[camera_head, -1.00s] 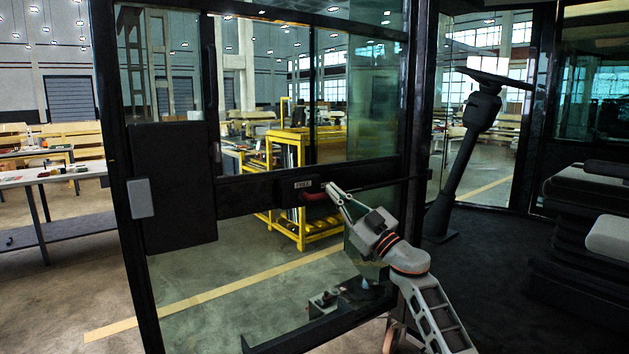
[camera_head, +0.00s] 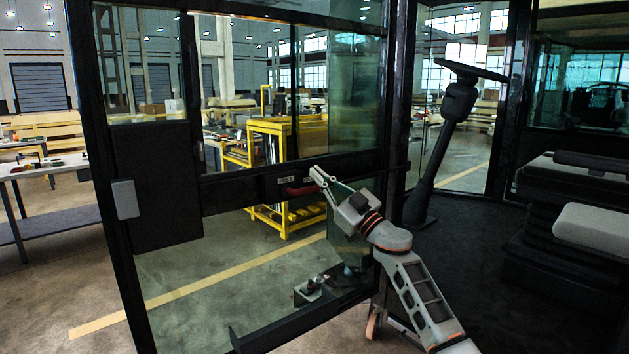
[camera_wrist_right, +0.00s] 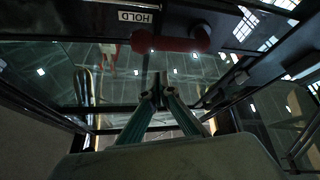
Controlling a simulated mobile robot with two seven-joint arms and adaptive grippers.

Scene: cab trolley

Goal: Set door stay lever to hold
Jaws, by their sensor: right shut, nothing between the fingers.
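The red door stay lever (camera_head: 299,190) lies roughly level on the dark mid rail of the glazed door, under a small light label (camera_head: 286,180). In the right wrist view the red lever (camera_wrist_right: 172,42) shows as a rounded bar beside a white HOLD label (camera_wrist_right: 135,17). My right gripper (camera_head: 316,172) is shut and empty, just right of and slightly above the lever in the head view. Its fingertips (camera_wrist_right: 158,82) meet below the lever in the wrist view, with a visible gap to it. My left gripper is in neither view.
The dark door frame (camera_head: 100,180) and lower sill stand around my right arm. A steering column (camera_head: 445,150) rises to the right, with a seat (camera_head: 590,228) beyond it. A yellow trolley (camera_head: 285,165) shows behind the glass. Grey floor lies at the left.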

